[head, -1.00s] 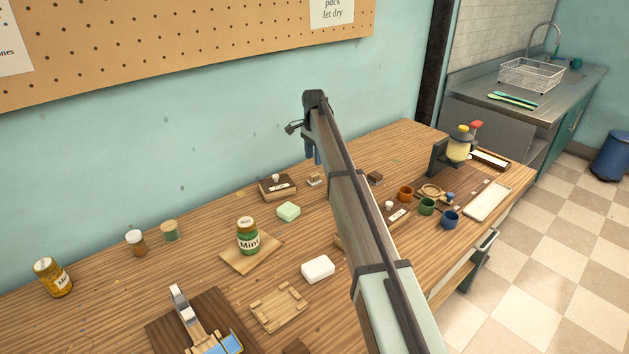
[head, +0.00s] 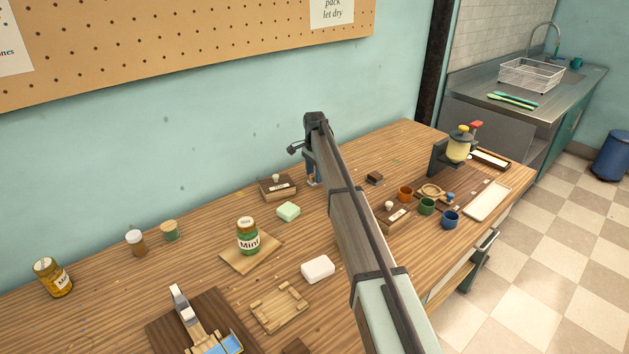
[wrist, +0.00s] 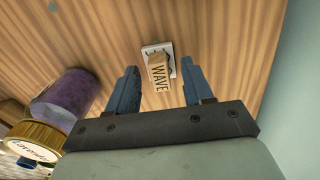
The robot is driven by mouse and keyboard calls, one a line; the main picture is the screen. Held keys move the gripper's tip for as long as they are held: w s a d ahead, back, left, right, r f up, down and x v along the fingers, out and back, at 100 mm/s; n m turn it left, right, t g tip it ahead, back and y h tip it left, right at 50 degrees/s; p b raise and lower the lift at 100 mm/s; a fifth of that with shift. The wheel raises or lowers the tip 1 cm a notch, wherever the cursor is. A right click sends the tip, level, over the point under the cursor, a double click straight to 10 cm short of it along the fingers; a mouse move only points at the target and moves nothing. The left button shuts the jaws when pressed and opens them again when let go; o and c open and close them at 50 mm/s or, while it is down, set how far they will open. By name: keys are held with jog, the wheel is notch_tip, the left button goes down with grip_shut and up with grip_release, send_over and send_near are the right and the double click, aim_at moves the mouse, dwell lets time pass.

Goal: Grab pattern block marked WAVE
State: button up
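The WAVE pattern block (wrist: 158,72) is a small wooden piece with a pale base, seen between and just beyond my fingertips in the wrist view. Its marked face reads WAVE. My gripper (wrist: 158,85) is open, with one blue finger on each side of the block and visible gaps to both. In the head view my gripper (head: 313,178) points down near the tabletop at the back, and the block is mostly hidden there behind the fingers and arm.
A purple jar labelled Lavender (wrist: 65,100) stands left of my gripper in the wrist view. The wall (wrist: 302,90) lies to the right in the wrist view.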

grip_shut()
dwell(0.4)
